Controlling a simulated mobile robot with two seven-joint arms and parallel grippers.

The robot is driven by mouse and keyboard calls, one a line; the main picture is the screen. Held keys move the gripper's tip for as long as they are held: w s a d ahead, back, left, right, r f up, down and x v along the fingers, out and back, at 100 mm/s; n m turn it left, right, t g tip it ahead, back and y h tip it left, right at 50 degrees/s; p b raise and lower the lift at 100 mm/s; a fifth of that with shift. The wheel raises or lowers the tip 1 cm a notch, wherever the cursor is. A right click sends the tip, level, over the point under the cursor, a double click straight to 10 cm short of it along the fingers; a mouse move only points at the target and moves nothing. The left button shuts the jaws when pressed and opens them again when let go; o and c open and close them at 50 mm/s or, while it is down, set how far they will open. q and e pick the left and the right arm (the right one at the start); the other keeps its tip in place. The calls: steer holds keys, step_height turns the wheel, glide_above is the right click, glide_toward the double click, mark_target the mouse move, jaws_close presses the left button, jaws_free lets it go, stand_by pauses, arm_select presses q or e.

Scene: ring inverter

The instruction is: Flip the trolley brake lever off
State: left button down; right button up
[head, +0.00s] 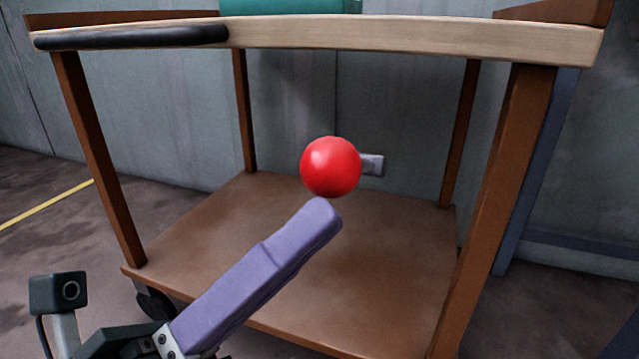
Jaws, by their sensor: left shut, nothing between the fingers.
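The trolley has a pale wooden top edge (400,35), brown legs and a brown lower shelf (390,270). A round red knob (331,167), which looks like the end of the brake lever, shows in the middle below the top. Its stem is hidden. My left gripper (322,212) reaches up from the lower left, its purple fingers shut and empty. The fingertips are just below the knob in the picture; I cannot tell whether they touch it. My right gripper is not in view.
A small pale grey block (373,164) shows behind the knob, to its right. A dark handle (130,37) runs along the top's left front edge. A teal box (290,6) sits on top. Trolley legs stand on both sides; the space above the lower shelf is open.

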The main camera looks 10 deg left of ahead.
mark_target(310, 148)
arm_select(q)
steer(key=w+r+n+y+p, duration=0.1)
steer(key=r+p, duration=0.1)
steer(key=p, duration=0.2)
steer(key=r+n+y+p, duration=0.2)
steer(key=r+p, duration=0.1)
steer(key=p, duration=0.2)
steer(key=w+r+n+y+p, duration=0.1)
steer(key=r+p, duration=0.2)
steer(key=p, duration=0.2)
steer(key=shift+w+d+r+n+y, duration=0.2)
steer(key=shift+w+d+n+y, duration=0.15)
steer(key=shift+n+y, duration=0.05)
steer(key=w+d+r+n+g+y+p, duration=0.1)
steer(key=w+r+n+g+y+p, duration=0.1)
steer(key=w+p, duration=0.4)
steer(key=r+n+y+p, duration=0.1)
steer(key=p, duration=0.4)
steer(key=shift+w+d+r+y+p, duration=0.3)
steer(key=shift+w+d+r+y, duration=0.05)
steer(key=shift+y, duration=0.05)
steer(key=shift+r, duration=0.1)
